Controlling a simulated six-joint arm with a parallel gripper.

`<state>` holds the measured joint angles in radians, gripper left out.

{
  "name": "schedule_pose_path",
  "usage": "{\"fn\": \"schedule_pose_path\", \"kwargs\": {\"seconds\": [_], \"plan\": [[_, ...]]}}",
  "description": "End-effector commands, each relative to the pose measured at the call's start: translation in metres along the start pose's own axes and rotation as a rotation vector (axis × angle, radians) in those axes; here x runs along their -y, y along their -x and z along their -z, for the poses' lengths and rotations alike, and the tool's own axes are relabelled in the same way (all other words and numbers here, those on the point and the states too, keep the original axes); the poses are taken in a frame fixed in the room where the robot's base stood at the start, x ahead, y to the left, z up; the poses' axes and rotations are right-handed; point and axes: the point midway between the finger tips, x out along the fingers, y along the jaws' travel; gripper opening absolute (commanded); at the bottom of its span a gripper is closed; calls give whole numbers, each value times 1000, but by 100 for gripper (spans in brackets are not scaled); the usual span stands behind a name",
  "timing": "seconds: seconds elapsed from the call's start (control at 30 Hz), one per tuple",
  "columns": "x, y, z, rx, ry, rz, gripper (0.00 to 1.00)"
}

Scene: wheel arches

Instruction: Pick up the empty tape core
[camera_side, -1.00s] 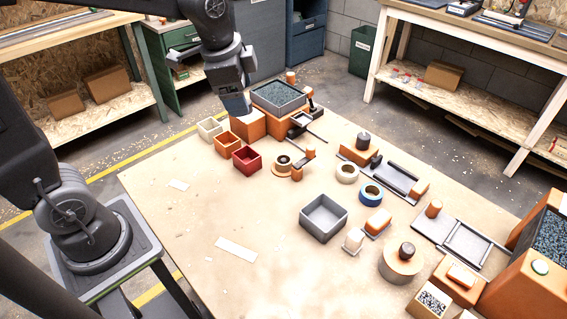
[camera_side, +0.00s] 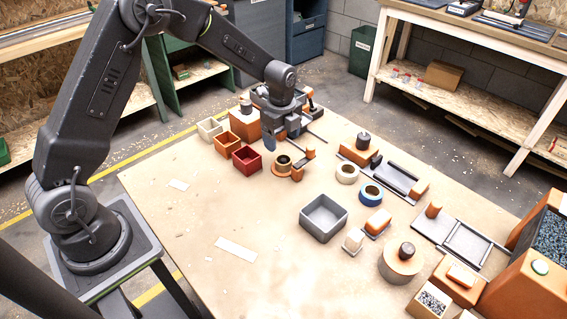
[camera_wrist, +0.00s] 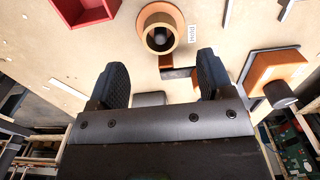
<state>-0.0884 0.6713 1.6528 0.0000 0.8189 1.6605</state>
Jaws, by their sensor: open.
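A tan ring that looks like the empty tape core (camera_side: 283,161) sits around a dark post on an orange holder (camera_side: 297,174), right of the red bin. In the wrist view, the tan ring (camera_wrist: 148,40) shows at the top centre with the dark post inside it, and the orange base (camera_wrist: 172,12) shows around it. My gripper (camera_side: 281,139) hangs just behind the ring in the side view. In the wrist view, my gripper (camera_wrist: 162,78) has its two fingers wide apart with nothing between them. The ring is beyond the fingertips, apart from them.
A white tape roll (camera_side: 347,168) and a blue tape roll (camera_side: 370,188) lie to the right. The red bin (camera_side: 247,166) stands close left of the holder. A grey bin (camera_side: 323,229) stands nearer the front. The table's front left is mostly clear.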

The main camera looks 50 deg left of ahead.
Motion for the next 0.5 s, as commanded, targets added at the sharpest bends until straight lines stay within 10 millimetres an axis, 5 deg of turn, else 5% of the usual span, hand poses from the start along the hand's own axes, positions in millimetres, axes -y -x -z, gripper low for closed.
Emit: {"fn": "schedule_pose_path", "kwargs": {"seconds": [0.5], "plan": [[-2, -59, 4, 0, 1, -3, 74]]}}
